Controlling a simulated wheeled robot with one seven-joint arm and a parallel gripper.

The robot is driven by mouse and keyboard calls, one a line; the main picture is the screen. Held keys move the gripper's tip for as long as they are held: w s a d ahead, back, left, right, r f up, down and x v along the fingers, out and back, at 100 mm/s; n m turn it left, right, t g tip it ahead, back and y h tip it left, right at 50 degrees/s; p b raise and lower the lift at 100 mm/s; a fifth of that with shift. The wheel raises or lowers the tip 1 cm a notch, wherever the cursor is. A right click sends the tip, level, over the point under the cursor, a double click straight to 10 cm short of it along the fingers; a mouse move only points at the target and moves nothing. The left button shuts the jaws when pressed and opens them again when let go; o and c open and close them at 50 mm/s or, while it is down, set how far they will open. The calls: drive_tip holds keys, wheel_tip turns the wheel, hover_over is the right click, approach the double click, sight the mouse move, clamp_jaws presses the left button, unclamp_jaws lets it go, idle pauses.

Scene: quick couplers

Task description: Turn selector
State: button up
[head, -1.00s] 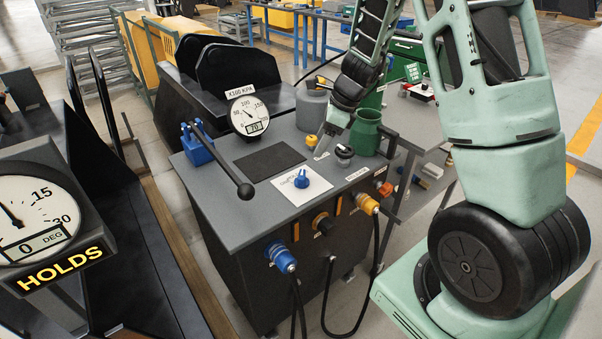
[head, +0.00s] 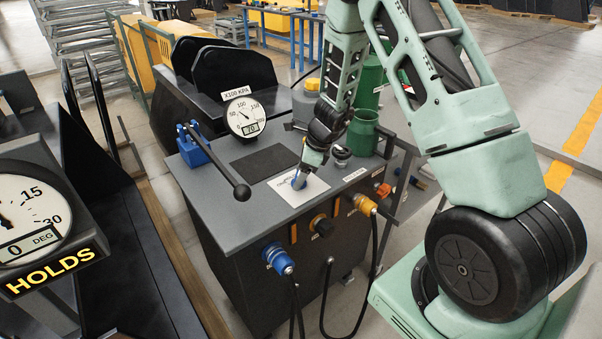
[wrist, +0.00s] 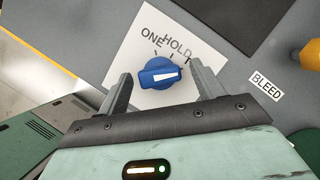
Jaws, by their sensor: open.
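The blue selector knob (head: 299,181) sits on a white label plate (head: 284,198) on top of the dark grey cabinet (head: 225,220). In the wrist view the knob (wrist: 161,73) has a white pointer bar, and the plate (wrist: 140,38) carries the words ONE and HOLD and several tick marks; other lettering is partly hidden. My gripper (wrist: 160,82) is open, with one finger on each side of the knob and visible gaps to both. In the head view my gripper (head: 306,172) partly covers the knob.
A black-handled lever (head: 222,165) on a blue base and a pressure gauge (head: 245,116) stand to the left. Hoses hang from the front couplings. A tilt dial (head: 30,215) reads 0 DEG above HOLDS.

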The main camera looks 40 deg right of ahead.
drive_tip(key=c, duration=1)
drive_tip(key=n+g+p, duration=0.1)
drive_tip(key=n+p, duration=0.1)
drive_tip(key=n, duration=0.2)
drive_tip(key=shift+w+r+y, duration=0.1)
drive_tip(key=shift+y, duration=0.2)
drive_tip(key=n+g+p, duration=0.1)
drive_tip(key=n+g, duration=0.1)
drive_tip(key=n, duration=0.2)
drive_tip(key=shift+w, duration=0.1)
drive_tip(key=n+g, duration=0.1)
drive_tip(key=n, duration=0.4)
drive_tip(key=shift+w+g+p, duration=0.15)
drive_tip(key=shift+g+p, duration=0.15)
drive_tip(key=shift+g, duration=0.1)
drive_tip(key=n, duration=0.2)
drive_tip(key=n+g+h, duration=0.1)
drive_tip(key=n, duration=0.1)
drive_tip(key=shift+a+n+g, duration=0.15)
drive_tip(key=shift+n+g, duration=0.15)
drive_tip(key=shift+n, duration=0.1)
